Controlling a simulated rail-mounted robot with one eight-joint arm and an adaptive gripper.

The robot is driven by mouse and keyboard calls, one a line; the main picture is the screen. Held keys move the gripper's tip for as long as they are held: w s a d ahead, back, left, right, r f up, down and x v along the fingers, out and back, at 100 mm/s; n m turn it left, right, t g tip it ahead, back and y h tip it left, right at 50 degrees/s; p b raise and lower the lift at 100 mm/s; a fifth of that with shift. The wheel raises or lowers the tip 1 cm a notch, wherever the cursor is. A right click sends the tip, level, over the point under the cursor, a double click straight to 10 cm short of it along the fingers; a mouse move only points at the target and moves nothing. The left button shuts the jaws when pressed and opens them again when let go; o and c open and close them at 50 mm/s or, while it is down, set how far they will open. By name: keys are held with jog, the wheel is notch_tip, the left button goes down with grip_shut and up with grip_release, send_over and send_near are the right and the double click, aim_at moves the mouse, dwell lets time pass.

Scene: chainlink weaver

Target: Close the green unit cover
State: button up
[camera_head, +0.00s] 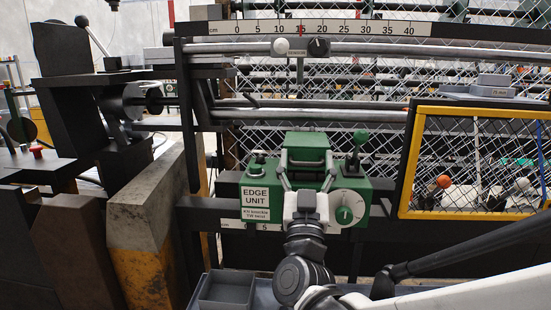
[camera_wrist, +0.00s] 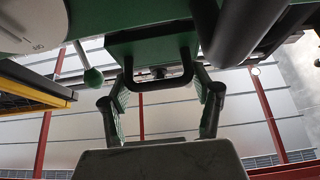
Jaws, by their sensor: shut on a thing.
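The green edge unit (camera_head: 259,186) is mounted on the dark rail at the middle of the head view. Its green cover (camera_head: 306,141) stands raised at the unit's top centre, and its underside or face shows in the wrist view (camera_wrist: 150,40). A dark U-shaped handle (camera_wrist: 160,84) projects from the cover. My gripper (camera_head: 306,164) reaches up in front of the unit. In the wrist view, the fingers of my gripper (camera_wrist: 163,80) are at either side of the handle and shut on it. The exact finger contact is partly hidden.
A green-topped lever (camera_head: 359,139) and a numbered dial (camera_head: 345,208) sit right of the cover, with a knob (camera_head: 259,157) to its left. A yellow-framed mesh guard (camera_head: 407,170) stands at right. A grey tray (camera_head: 226,291) lies below. Metal bars (camera_head: 330,116) cross above.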

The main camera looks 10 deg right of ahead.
jog(key=shift+s+f+b, duration=0.2)
jog(key=shift+f+b, duration=0.25)
jog(key=shift+f, duration=0.4)
jog(key=shift+c, duration=0.2)
jog(key=o, duration=1.4)
jog(key=shift+a, duration=0.1)
jog(key=shift+o, duration=0.2)
jog(key=v, duration=1.2)
